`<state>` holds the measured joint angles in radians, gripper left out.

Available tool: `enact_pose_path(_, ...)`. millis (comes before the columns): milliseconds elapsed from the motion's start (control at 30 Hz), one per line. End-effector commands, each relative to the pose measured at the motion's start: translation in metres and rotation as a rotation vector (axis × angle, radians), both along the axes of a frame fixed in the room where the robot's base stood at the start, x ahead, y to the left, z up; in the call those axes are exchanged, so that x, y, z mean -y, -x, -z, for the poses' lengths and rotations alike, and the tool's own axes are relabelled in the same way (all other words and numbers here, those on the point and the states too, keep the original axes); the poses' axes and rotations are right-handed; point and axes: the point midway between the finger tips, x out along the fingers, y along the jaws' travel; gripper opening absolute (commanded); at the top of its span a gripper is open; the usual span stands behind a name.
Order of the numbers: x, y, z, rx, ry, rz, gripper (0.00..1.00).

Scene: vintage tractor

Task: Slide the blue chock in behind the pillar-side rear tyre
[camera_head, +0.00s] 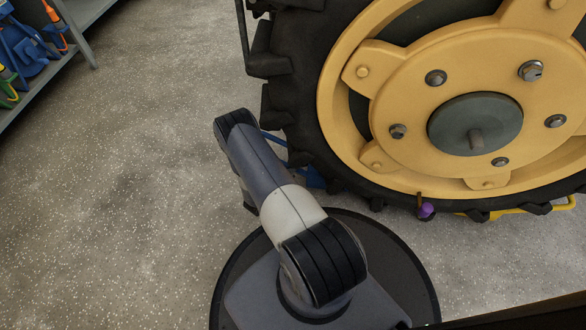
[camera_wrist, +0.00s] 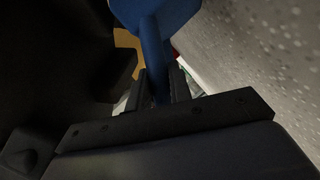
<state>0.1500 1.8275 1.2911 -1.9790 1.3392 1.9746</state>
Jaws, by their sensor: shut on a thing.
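The blue chock (camera_head: 314,178) shows as a small patch of blue low at the left edge of the big black tyre (camera_head: 285,122) with its yellow wheel. A thin blue bar, seemingly its handle, runs beside my arm. In the wrist view the chock's body (camera_wrist: 150,12) is at the top, with its bar coming down between the jaws. My gripper (camera_wrist: 160,85) is shut on that bar. In the head view my arm hides the gripper and much of the chock. I cannot tell whether the chock touches the tyre. Dark rubber fills the wrist view's left side.
A grey shelf (camera_head: 82,42) with blue, orange and green items stands at the upper left. A small purple thing (camera_head: 426,211) and a yellow thing (camera_head: 540,208) lie low by the wheel. The speckled floor (camera_head: 120,190) on the left is clear.

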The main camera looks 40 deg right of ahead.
Motion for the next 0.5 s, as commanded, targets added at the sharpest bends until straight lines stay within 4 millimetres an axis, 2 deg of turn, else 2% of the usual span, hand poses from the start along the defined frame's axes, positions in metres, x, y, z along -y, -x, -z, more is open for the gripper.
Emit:
enact_pose_path(33,0.0022,0.0046,0.0065,-0.011,-0.011,0.009,0.0)
enact_pose_path(133,0.0022,0.0043,0.0067,-0.01,-0.011,0.009,0.0)
enact_pose_path(167,0.0023,0.0042,0.0066,-0.01,-0.011,0.008,0.22)
enact_pose_path(433,0.0009,0.0017,0.0048,-0.006,-0.01,0.003,0.45)
enact_pose_path(500,0.0007,0.0013,0.0045,-0.004,-0.01,0.002,0.45)
